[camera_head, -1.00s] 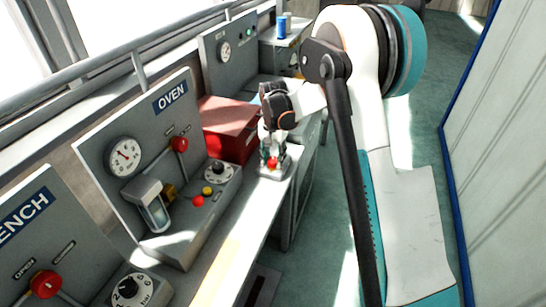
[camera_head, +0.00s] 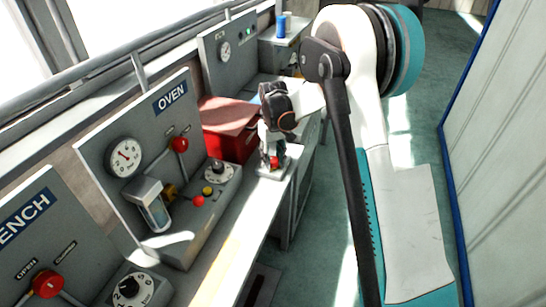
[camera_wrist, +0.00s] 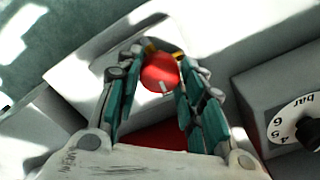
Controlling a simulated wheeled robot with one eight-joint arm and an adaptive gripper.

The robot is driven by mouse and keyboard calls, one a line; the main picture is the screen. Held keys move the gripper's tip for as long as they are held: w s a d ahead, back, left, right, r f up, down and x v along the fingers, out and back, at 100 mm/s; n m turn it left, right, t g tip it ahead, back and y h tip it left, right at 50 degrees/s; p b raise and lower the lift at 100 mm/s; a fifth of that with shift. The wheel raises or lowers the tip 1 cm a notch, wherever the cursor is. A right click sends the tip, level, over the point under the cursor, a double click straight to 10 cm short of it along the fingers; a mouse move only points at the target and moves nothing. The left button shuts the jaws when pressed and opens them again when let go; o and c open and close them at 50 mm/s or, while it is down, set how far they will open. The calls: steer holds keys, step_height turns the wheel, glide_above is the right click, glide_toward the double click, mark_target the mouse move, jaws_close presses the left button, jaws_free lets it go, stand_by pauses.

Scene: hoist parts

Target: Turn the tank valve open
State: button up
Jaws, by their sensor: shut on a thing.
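The tank valve shows as a round red knob (camera_head: 274,162) on a small grey base (camera_head: 268,173) at the bench's outer edge. In the wrist view the red knob (camera_wrist: 160,72) has a pale mark on its face and brass-coloured parts beside it. My gripper (camera_head: 273,153) reaches down over the knob from above. In the wrist view my gripper's fingers (camera_wrist: 160,80) stand on both sides of the knob and are shut on it. The valve body below the knob is mostly hidden.
The OVEN panel (camera_head: 135,135), with gauge, red lever and dial (camera_head: 219,173), is to the left. Another labelled panel (camera_head: 35,230) is nearer. The green floor (camera_head: 320,215) right of the bench is clear.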

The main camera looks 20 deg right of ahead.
mark_target(273, 159)
steer(key=shift+n, duration=0.8)
steer(key=o, duration=1.1)
steer(key=shift+c, duration=0.2)
step_height(273, 159, up, 12)
